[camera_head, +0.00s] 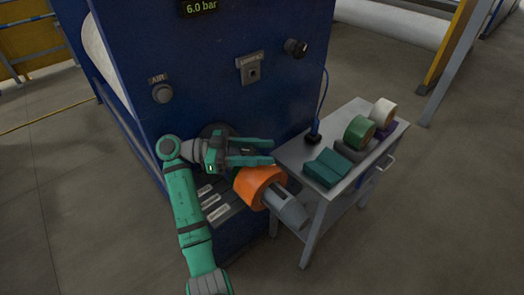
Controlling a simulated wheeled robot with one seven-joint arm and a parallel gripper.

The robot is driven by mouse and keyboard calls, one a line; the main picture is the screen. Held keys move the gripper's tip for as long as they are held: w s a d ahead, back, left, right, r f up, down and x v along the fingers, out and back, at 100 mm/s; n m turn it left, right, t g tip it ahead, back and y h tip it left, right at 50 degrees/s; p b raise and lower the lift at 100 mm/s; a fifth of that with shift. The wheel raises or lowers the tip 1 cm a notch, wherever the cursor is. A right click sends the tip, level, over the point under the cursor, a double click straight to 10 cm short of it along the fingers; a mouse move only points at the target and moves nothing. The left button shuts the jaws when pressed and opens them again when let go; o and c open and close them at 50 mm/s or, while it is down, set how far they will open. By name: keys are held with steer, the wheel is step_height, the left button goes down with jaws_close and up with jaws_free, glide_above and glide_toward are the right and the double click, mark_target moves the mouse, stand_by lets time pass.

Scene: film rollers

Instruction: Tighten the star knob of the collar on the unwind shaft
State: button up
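The unwind shaft (287,208) is grey and sticks out of the blue machine towards the lower right. A thick orange ring-shaped piece (257,186) sits around it; I cannot tell if this is the collar or a roll. No star knob can be made out on it; it may be hidden behind my gripper. My gripper (271,152) is open, with a gap between its two green fingers. It is over the upper part of the orange piece and points right. Nothing shows between the fingers, and I cannot tell if they touch anything.
A grey cart (316,200) stands right of the shaft, holding teal blocks (330,167), a green roll (359,132), a cream roll (382,112) and a black item with a blue cable. The blue machine (232,100) has a "6.0 bar" display. Floor at left is clear.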

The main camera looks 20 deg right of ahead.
steer(key=shift+o, duration=0.6)
steer(key=shift+r, duration=0.25)
step_height(320, 180, up, 2)
steer(key=shift+r, duration=0.15)
steer(key=s+a+r, duration=0.4)
steer(key=s+r, duration=0.6)
steer(key=s, duration=0.3)
steer(key=shift+s+a, duration=0.15)
steer(key=shift+r, duration=0.1)
